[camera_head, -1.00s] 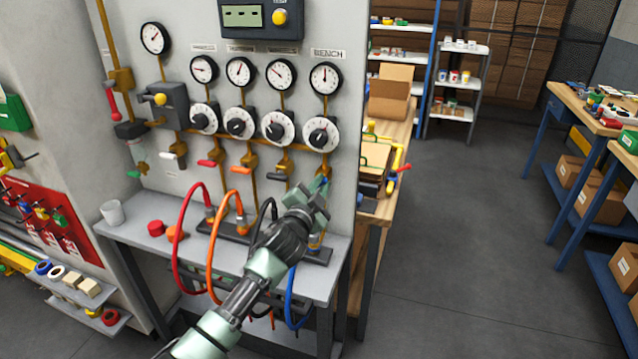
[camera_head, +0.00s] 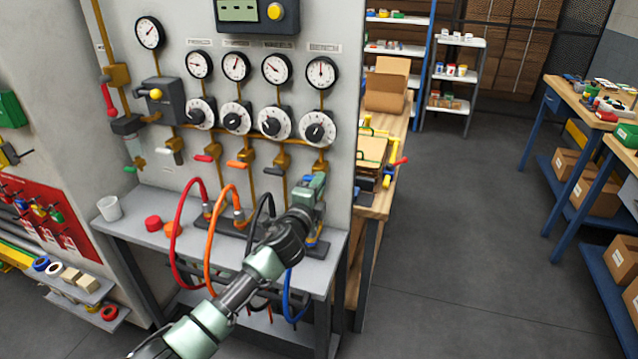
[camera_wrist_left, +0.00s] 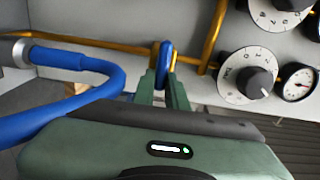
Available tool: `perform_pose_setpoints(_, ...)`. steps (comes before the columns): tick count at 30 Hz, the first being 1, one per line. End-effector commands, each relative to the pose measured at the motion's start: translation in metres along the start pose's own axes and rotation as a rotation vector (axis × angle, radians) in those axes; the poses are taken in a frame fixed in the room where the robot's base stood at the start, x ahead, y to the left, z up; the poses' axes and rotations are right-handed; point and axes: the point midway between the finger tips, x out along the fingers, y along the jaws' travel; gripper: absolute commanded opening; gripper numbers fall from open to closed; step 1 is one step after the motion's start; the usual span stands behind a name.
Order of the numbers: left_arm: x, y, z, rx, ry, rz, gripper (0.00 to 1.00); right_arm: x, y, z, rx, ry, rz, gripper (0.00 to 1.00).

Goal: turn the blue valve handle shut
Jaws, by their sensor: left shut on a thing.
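The blue valve handle (camera_wrist_left: 165,62) shows in the left wrist view, seen nearly end-on, on a brass pipe. My left gripper (camera_wrist_left: 162,90) is shut on it, one green finger on each side. In the head view my left gripper (camera_head: 314,186) is at the rightmost valve (camera_head: 320,165), below the rightmost dial. There the gripper covers the blue handle, so its angle to the pipe cannot be told. My right gripper is in neither view.
A blue hose (camera_wrist_left: 65,58) arches close on the left in the wrist view. Orange (camera_head: 208,240) and red (camera_head: 178,235) hoses stand left of my gripper. Dark (camera_head: 272,171), orange (camera_head: 237,165) and red (camera_head: 204,158) handles sit further left. Open floor (camera_head: 460,250) lies right.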

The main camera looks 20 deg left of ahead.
Motion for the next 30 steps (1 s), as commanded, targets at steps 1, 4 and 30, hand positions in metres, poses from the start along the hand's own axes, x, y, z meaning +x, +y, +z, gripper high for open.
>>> perform_pose_setpoints(1,-0.0002,0.0019,0.0001,0.011,0.000,0.003,0.00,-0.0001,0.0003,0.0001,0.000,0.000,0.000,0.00)
perform_pose_setpoints(4,-0.0003,0.0022,0.0002,0.026,-0.001,0.003,0.00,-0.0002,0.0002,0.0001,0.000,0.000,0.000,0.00)
perform_pose_setpoints(30,-0.0013,0.0014,0.0004,0.033,0.000,0.001,0.35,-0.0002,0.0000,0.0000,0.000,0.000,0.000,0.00)
